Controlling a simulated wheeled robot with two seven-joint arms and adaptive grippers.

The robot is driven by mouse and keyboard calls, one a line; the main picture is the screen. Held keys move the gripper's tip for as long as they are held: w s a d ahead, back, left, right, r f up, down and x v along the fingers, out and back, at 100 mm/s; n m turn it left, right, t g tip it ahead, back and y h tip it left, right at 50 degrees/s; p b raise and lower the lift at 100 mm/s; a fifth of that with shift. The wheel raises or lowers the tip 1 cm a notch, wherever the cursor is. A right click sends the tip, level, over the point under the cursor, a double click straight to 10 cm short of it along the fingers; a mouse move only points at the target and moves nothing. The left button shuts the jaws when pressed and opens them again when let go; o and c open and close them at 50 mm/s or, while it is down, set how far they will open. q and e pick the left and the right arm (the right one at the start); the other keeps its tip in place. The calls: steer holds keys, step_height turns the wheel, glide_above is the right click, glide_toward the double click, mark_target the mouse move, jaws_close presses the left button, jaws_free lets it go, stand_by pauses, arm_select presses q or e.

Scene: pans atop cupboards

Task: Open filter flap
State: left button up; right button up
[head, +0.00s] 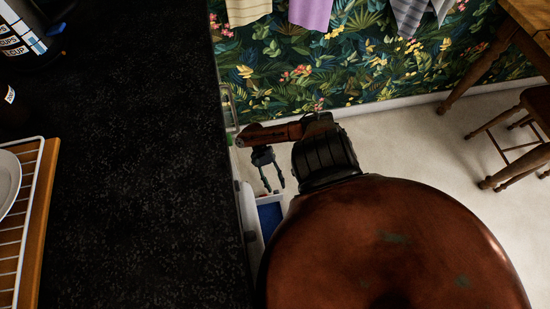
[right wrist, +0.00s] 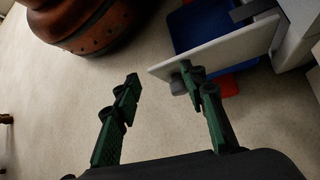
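A white panel (right wrist: 225,50) stands out at an angle from a white cabinet front in the right wrist view, with a blue interior (right wrist: 195,25) behind it. I take it to be the flap, but cannot be sure. A small grey knob (right wrist: 178,86) is at its near edge. My right gripper (right wrist: 161,75) is open, with nothing between its fingers; one finger overlaps the panel's near edge and knob, and contact is unclear. In the head view my right gripper (head: 276,186) hangs beside the counter, above the blue-lined opening (head: 270,216). My left gripper is not in view.
A black counter (head: 140,150) runs along the left, bearing a dish rack (head: 30,205). A red part (right wrist: 229,86) shows beneath the panel. A wooden stool (head: 515,140) and table (head: 525,25) stand at the right. Pale floor (head: 420,145) is clear between.

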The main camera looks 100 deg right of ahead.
steer(key=shift+r, duration=1.85)
